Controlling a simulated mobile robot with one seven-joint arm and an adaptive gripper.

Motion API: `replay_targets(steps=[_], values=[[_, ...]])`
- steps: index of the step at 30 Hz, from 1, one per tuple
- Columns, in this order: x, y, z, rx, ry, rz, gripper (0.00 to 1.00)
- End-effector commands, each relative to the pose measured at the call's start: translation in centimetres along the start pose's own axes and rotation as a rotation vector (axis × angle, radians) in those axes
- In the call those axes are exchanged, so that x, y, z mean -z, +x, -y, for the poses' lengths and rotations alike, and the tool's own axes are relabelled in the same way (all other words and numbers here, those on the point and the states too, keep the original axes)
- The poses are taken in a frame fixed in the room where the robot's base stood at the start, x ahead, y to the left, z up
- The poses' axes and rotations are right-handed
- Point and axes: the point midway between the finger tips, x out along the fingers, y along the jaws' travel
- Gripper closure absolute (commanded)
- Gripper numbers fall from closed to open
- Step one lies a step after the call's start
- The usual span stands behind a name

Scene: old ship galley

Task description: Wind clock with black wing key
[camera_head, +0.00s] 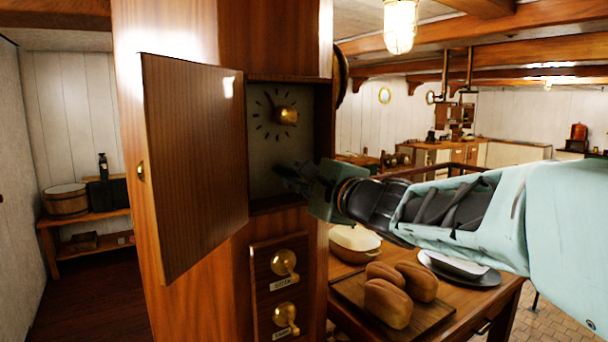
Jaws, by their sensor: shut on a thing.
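The clock (268,135) is set in a tall wooden case, with a pale face, dark hour marks, a dark hand and a brass knob (285,115) at its centre. Its wooden door (195,165) stands open to the left. My gripper (290,178) reaches in from the right, in front of the lower part of the clock compartment and below the brass knob. It is shut on a small dark thing, which looks like the black wing key. The key's outline blends with the dark fingers, and I cannot tell whether it touches the face.
Two brass knobs with labels (285,263) sit on a panel below the clock. A table (460,305) at the right holds several loaves (388,302) on a board, a lidded pot (353,243) and a plate (475,275). A bench with a wooden tub (65,202) stands far left.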

Motion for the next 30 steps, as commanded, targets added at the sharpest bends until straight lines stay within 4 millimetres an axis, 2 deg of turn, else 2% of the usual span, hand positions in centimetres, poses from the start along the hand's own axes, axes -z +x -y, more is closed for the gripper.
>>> replay_targets(steps=[1, 5, 14, 24, 30], values=[[0.1, 0.0, -0.1, -0.002, 0.0, -0.002, 0.9], [0.1, 0.0, -0.1, -0.002, -0.002, -0.002, 0.76], [0.0, -0.2, 0.0, 0.0, -0.003, -0.001, 0.75], [0.1, -4.5, 0.1, 0.002, -0.004, -0.002, 0.75], [0.0, -6.0, 0.0, 0.0, -0.004, -0.001, 0.75]])
